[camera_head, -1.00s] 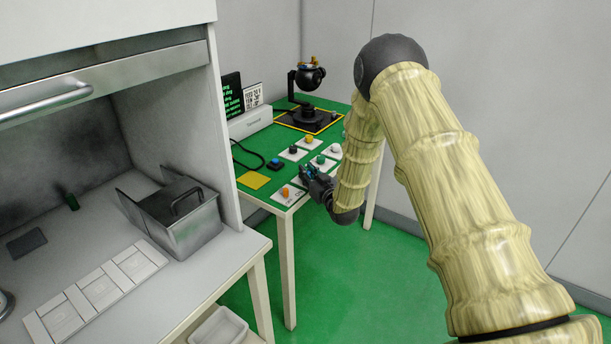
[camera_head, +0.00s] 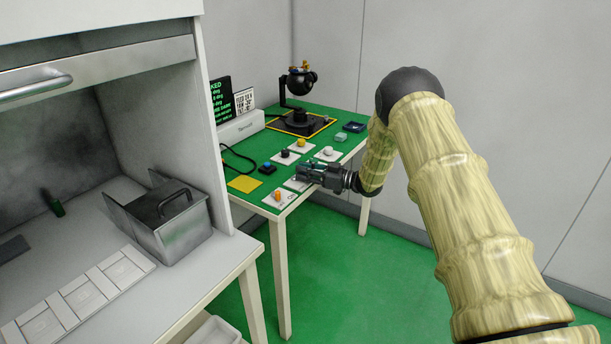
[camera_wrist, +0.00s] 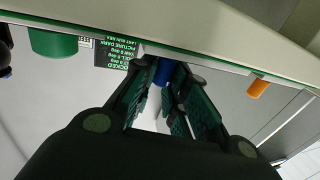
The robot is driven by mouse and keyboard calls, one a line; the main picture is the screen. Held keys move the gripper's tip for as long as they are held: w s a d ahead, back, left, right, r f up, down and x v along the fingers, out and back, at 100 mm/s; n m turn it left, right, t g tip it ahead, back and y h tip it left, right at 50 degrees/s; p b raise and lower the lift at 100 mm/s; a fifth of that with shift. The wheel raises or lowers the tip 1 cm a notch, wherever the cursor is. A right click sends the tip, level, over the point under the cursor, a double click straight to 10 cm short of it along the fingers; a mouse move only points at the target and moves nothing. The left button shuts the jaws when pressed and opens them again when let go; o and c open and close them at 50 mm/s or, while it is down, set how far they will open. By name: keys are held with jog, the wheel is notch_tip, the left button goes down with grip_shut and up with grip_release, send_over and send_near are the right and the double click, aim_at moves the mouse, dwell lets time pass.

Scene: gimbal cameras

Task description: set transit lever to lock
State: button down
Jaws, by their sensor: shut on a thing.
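My gripper (camera_head: 306,173) is low over the green table, pointing left, beside a white plate (camera_head: 298,185) between the orange knob (camera_head: 277,196) and the back row of controls. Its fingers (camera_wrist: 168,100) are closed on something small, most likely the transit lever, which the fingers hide. A blue piece (camera_wrist: 163,72) shows between the fingertips in the wrist view; I cannot tell if it is held or is the blue button (camera_head: 267,168) beyond. In the wrist view, upside down, a green knob (camera_wrist: 53,42) is left and the orange knob (camera_wrist: 257,87) right.
A black knob (camera_head: 286,155), yellow knob (camera_head: 302,143) and white knob (camera_head: 328,152) stand nearby on plates. A screen (camera_head: 221,102) with green text ending in "KED" and a black device (camera_head: 301,82) are at the back. A grey metal box (camera_head: 170,222) is on the left bench.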

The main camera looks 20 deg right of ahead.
jog(key=shift+w+a+f+n+g+y, duration=0.1)
jog(key=shift+w+a+n+g+y, duration=0.1)
jog(key=shift+n+g+y, duration=0.4)
jog(key=c, duration=1.4)
grip_release()
jog(key=shift+a+f, duration=0.1)
jog(key=shift+d, duration=0.35)
jog(key=shift+s+d, duration=0.15)
jog(key=v, duration=1.1)
jog(key=shift+s+d, duration=0.15)
jog(key=shift+d, duration=0.05)
